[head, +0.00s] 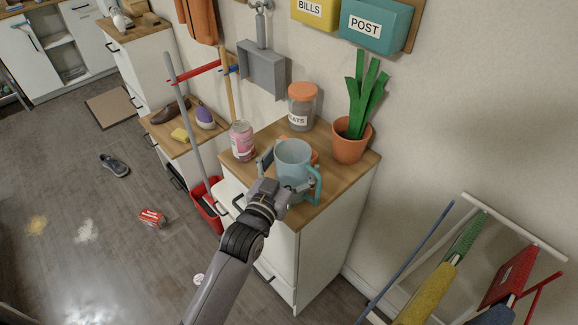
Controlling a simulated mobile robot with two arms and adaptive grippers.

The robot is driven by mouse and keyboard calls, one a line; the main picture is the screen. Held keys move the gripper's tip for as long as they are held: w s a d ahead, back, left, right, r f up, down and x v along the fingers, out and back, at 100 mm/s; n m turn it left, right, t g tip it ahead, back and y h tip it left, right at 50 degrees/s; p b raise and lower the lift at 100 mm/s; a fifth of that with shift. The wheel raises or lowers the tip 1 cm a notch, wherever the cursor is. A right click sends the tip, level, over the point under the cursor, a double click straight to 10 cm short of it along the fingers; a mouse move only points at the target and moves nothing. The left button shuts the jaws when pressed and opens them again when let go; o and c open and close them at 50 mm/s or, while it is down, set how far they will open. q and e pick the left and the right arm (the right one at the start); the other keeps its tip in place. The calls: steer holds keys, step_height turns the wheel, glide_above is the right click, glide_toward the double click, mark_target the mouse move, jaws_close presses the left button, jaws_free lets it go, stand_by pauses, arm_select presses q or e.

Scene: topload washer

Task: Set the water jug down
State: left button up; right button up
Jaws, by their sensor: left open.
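The water jug (294,158) is pale blue-grey with a teal handle on its right side. It is upright over the front part of the wooden cabinet top (352,170) and appears to rest on it, though its base is partly hidden by my gripper. My left gripper (287,174) is open at the near side of the jug, with one finger to the left of it and the other at its lower right near the handle. I cannot tell whether the fingers touch the jug. My right gripper is not in view.
A pink can (242,141) stands left of the jug. An orange-lidded jar (302,106) and a potted plant (351,143) stand behind it. An orange item behind the jug is mostly hidden. A drying rack (470,260) is at lower right. A red box (152,219) lies on the floor.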

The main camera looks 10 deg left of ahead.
arm_select(q)
steer(key=s+a+b, duration=0.2)
steer(key=s, duration=0.9)
steer(key=shift+s+a+r, duration=0.15)
steer(key=shift+s, duration=0.25)
